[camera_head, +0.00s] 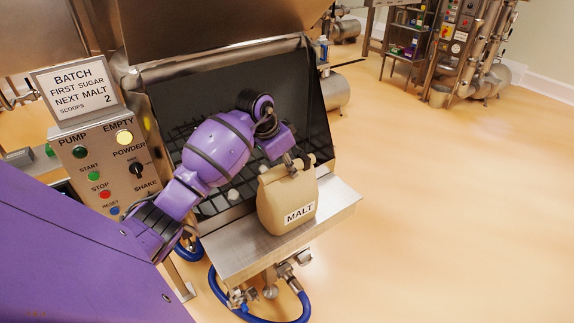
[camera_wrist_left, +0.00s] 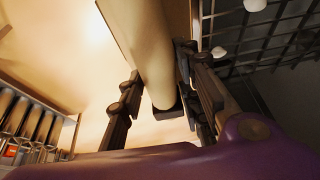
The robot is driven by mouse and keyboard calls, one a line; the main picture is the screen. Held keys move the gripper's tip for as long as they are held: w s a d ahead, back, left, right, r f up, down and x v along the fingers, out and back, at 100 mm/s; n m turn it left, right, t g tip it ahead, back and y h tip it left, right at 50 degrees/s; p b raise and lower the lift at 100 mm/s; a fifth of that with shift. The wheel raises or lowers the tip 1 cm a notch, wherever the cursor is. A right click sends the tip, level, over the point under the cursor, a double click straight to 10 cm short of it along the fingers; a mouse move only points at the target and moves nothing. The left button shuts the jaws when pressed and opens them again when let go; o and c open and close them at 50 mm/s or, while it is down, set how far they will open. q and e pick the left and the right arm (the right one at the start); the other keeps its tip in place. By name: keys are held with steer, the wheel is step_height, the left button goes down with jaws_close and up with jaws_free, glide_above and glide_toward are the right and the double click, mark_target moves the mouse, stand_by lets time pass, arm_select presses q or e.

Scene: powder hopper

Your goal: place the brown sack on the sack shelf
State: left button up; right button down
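The brown sack (camera_head: 287,205), labelled MALT and with a rolled top, is upright at the steel shelf (camera_head: 240,257) on the hopper's front. Its base looks to be on or just above the shelf; I cannot tell which. My left gripper (camera_head: 298,164) is at the sack's top, its fingers closed on either side of the roll. In the left wrist view the tan roll (camera_wrist_left: 155,65) lies between the two dark fingertips (camera_wrist_left: 161,75), and the rest of the sack is mostly hidden. My right gripper is not in view.
The open hopper (camera_head: 300,100) with a dark grid stands behind the shelf. A control panel (camera_head: 112,165) and a batch sign (camera_head: 77,88) are at left. Blue hose (camera_head: 222,292) and pipe fittings hang below. Floor at right is clear.

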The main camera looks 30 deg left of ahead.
arm_select(q)
steer(key=shift+o, duration=1)
steer(key=shift+r, duration=0.1)
